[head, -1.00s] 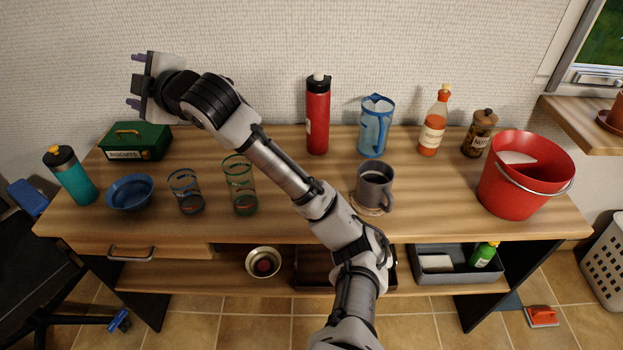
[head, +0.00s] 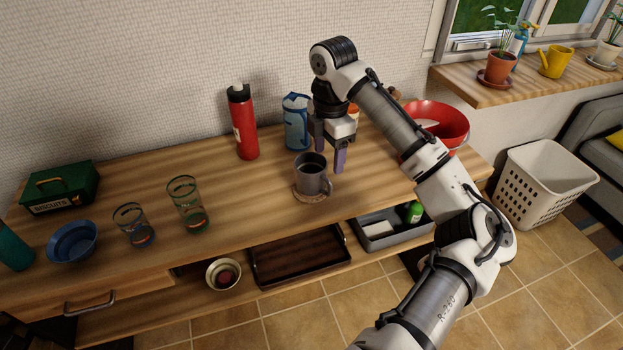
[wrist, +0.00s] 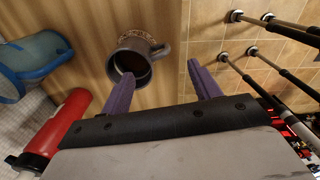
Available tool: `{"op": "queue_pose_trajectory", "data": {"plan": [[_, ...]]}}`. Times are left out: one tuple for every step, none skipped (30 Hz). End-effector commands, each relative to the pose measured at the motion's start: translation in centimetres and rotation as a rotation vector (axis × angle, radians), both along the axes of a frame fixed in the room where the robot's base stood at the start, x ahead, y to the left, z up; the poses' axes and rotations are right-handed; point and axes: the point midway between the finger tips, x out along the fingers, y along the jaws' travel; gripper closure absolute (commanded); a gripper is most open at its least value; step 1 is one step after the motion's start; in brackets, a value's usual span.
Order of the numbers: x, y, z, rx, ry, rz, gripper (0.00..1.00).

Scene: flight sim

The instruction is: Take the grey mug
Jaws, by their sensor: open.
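The grey mug (head: 312,174) stands upright on a round coaster (head: 308,197) near the front of the wooden table, its handle at the right. In the wrist view the mug (wrist: 133,62) is tilted by the camera angle, with dark inside showing and its handle towards the right finger. My gripper (head: 329,158) points down, just behind and to the right of the mug. Its purple fingers are apart with nothing between them. In the wrist view the gripper (wrist: 160,82) is open, with the mug beyond the left fingertip. I cannot tell whether a finger touches the mug.
A blue pitcher (head: 296,122) and a red bottle (head: 243,125) stand behind the mug. A red bucket (head: 440,117) is at the right end, partly behind my arm. Glasses (head: 187,204) stand to the left. Bare wood lies between them and the mug.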

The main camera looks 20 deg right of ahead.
Motion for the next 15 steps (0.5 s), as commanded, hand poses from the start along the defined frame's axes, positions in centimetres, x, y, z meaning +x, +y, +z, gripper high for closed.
{"op": "queue_pose_trajectory", "data": {"plan": [[0.0,0.0,-1.1,0.003,0.002,-0.001,0.38],[0.0,0.0,-1.6,0.004,0.001,-0.001,0.38],[-0.1,0.0,-2.3,0.003,0.001,-0.001,0.38],[-0.1,0.0,-2.7,0.000,0.001,-0.002,0.38],[0.0,-0.1,-3.2,0.000,-0.001,-0.003,0.38],[0.0,0.0,-3.7,0.000,0.000,-0.002,0.38],[0.0,0.0,-4.0,0.000,0.000,-0.002,0.38],[0.0,0.0,-4.3,0.000,-0.001,-0.002,0.38],[0.0,0.0,-4.5,0.001,-0.003,-0.002,0.38],[0.0,0.0,-4.7,0.001,-0.003,-0.002,0.38],[0.0,0.0,-4.9,0.000,-0.002,-0.002,0.38],[0.0,0.0,-5.2,-0.001,-0.001,-0.002,0.38],[0.0,0.0,-5.4,-0.001,-0.001,-0.003,0.38],[0.0,0.0,-5.8,-0.001,-0.002,-0.003,0.38],[0.0,0.0,-6.4,0.000,-0.001,-0.004,0.38]]}}
